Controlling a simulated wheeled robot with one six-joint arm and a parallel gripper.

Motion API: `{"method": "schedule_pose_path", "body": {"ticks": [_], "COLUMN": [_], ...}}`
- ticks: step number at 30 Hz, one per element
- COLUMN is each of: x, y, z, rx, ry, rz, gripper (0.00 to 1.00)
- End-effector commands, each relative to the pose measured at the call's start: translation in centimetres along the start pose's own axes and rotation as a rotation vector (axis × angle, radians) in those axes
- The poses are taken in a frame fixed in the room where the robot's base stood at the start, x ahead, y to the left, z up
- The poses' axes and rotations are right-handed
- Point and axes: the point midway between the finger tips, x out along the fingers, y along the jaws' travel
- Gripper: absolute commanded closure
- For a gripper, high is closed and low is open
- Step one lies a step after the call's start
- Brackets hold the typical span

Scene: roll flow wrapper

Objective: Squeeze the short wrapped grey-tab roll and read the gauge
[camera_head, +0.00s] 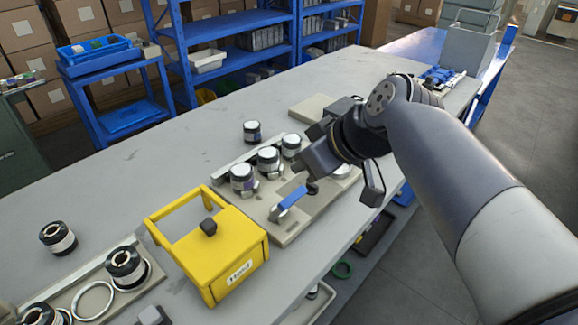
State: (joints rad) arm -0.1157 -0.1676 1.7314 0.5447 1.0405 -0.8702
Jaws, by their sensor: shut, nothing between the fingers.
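Three dark rolls with pale tops stand in a row on a beige fixture plate (292,228): a front one (242,178), a middle one (268,158) and a back one (291,145). Another roll (252,132) stands behind the row on the bench. I cannot tell which is the short grey-tab roll; tabs are too small to read. My gripper (322,156) is above the right side of the plate, right of the row, shut and empty. A pale round part (342,172), partly hidden by my gripper, may be the gauge; no reading is visible.
A blue-handled lever (292,198) is on the plate. A yellow box labelled "Hold" (225,250) stands at its left. More rolls (125,266) stand on a tray at lower left, with one (58,238) beside it. The bench (150,165) is clear at back left.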

Motion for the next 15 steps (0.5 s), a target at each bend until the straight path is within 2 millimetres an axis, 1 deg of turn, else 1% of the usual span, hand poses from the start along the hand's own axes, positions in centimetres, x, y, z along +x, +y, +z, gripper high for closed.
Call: {"method": "schedule_pose_path", "body": {"ticks": [1,6,15], "x": [-0.8,-1.9,-2.0], "y": [0.1,0.0,0.0], "z": [0.0,0.1,0.1], "rx": [0.001,-0.001,-0.001], "ry": [0.003,0.001,0.001], "rz": [0.003,0.001,0.0], "gripper": [1.0,1.0,1.0]}}
